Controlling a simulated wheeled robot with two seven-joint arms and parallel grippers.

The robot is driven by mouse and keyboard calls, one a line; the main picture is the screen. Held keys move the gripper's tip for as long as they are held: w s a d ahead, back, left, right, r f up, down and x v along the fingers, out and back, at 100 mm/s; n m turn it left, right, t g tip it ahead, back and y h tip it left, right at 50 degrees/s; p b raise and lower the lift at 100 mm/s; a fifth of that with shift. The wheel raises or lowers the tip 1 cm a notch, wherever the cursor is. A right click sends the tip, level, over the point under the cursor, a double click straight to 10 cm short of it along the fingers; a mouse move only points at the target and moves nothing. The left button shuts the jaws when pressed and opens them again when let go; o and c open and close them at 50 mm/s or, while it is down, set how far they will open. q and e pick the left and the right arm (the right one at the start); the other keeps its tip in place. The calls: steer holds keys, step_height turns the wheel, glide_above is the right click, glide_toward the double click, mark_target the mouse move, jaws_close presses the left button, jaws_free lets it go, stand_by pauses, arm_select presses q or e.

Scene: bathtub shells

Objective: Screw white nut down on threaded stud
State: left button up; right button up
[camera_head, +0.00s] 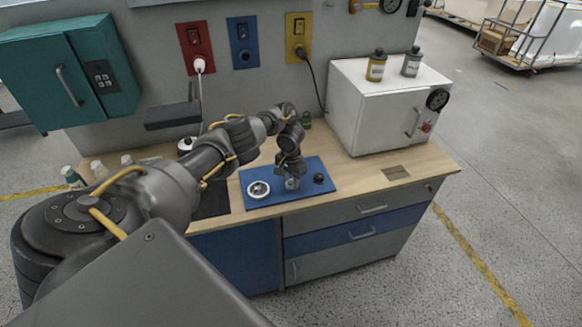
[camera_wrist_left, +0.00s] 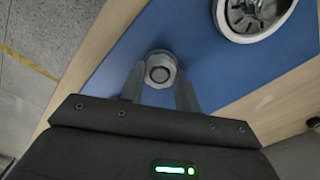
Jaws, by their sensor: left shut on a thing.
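My left gripper (camera_head: 291,174) points down over the blue mat (camera_head: 262,202) on the workbench. In the left wrist view its two fingers are shut on a round, pale grey-white piece, which I take to be the white nut (camera_wrist_left: 160,60). A darker round centre shows inside the nut, possibly the end of the threaded stud. The stud is otherwise hidden, and I cannot tell how far down the nut sits. In the head view the pale nut (camera_head: 292,184) shows just under the fingers, low over the mat. My right gripper is not in view.
A white-rimmed round metal part (camera_head: 258,189) lies on the mat left of the gripper. A black knob (camera_head: 319,178) stands to its right. A white cabinet (camera_head: 380,115) with two bottles on top stands at the back right.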

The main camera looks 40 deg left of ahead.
arm_select(q)
steer(key=m+b, duration=0.2)
steer(key=m, duration=0.3)
steer(key=shift+f+m, duration=0.15)
steer(key=shift+m, duration=0.25)
steer(key=m+b, duration=0.1)
steer(key=m, duration=0.2)
steer(key=shift+m+b, duration=0.35)
steer(key=shift+m, duration=0.65)
steer(key=o, duration=1.1)
steer(key=shift+c, duration=0.7)
